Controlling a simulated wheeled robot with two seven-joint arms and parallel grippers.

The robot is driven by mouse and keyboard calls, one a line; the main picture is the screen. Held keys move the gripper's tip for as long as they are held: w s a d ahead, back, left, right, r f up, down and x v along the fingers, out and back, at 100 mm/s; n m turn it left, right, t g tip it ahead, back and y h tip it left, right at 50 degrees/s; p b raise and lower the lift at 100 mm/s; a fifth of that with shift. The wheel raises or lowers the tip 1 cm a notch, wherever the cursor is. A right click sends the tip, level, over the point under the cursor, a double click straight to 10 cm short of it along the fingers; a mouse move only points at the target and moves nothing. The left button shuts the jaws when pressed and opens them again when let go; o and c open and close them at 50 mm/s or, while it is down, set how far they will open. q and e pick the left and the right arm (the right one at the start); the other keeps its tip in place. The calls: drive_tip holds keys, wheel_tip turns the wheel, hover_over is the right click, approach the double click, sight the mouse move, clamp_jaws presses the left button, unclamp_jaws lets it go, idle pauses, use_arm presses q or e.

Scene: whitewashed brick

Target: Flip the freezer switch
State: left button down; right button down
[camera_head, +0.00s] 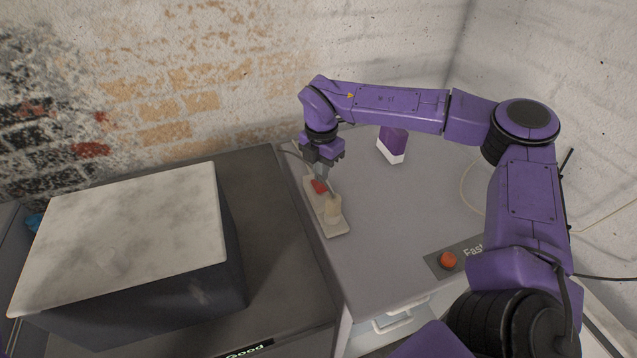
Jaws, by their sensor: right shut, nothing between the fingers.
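The switch is a red rocker (319,187) on a long cream power strip (337,229) lying on the grey cabinet top. A cream plug (332,208) stands in the strip at its near end. My right gripper (323,176) points down over the strip, shut and empty, with its fingertips right at the red switch. Whether the fingertips touch the switch I cannot tell. The fingers partly hide the far end of the strip. My left gripper is not in view.
A large pale-topped box (130,230) sits on the dark surface at left. An orange-red button (448,260) is at the cabinet's front right. Brick walls (230,60) close off the back.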

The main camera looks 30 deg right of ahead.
sight(321, 187)
drive_tip(key=shift+f+b, duration=1.1)
drive_tip(key=shift+f, duration=0.25)
idle(0.9)
drive_tip(key=shift+s+r, duration=0.1)
drive_tip(key=shift+r, duration=0.05)
drive_tip(key=shift+r+p, duration=0.65)
drive_tip(key=shift+p, duration=0.05)
drive_tip(key=shift+r+p, duration=1.75)
drive_tip(key=shift+r, duration=1)
